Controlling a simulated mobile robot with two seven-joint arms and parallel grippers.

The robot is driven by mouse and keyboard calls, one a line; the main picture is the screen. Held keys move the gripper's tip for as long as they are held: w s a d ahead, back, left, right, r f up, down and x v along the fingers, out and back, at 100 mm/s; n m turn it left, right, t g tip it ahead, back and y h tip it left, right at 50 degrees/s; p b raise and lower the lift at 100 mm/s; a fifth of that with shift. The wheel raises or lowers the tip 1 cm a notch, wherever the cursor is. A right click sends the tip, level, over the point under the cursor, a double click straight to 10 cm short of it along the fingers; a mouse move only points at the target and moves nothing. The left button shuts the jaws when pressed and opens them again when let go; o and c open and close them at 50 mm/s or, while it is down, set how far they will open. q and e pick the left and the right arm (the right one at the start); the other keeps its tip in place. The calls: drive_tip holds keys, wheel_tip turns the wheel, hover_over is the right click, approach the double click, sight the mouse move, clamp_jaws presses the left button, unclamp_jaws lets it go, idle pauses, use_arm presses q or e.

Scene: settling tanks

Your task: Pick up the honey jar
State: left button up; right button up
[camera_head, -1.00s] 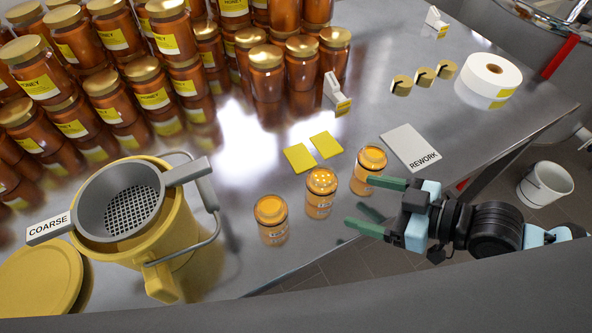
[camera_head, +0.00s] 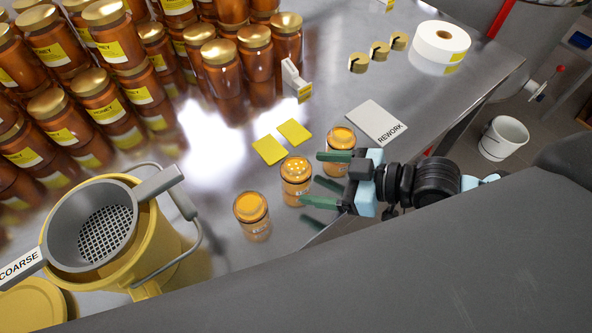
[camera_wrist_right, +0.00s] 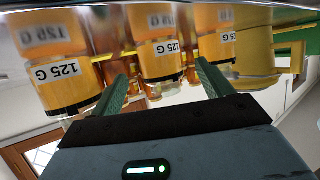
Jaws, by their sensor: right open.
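Three small amber honey jars stand in a row near the table's front edge: a left one (camera_head: 252,216), a middle one (camera_head: 296,181) with a dotted top, and a right one (camera_head: 339,150). Which one the task means cannot be told. My right gripper (camera_head: 311,179) is open and empty. Its fingers point at the middle jar from the right, close to it; contact cannot be told. In the right wrist view the fingers (camera_wrist_right: 163,88) spread on either side of a jar labelled 125 G (camera_wrist_right: 160,52), with other small jars beside it. My left gripper is not in view.
A yellow bucket (camera_head: 165,240) with a coarse sieve (camera_head: 105,234) stands at left. Many larger honey jars (camera_head: 105,110) are stacked behind. Two yellow cards (camera_head: 269,150), a rework card (camera_head: 377,122) and a white roll (camera_head: 440,42) lie on the steel table. Bare table lies left of the cards.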

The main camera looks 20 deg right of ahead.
sight(298, 176)
drive_tip(key=shift+p+x, duration=0.35)
drive_tip(key=shift+x, duration=2.25)
drive_tip(key=shift+r, duration=0.1)
drive_tip(key=c, duration=1.2)
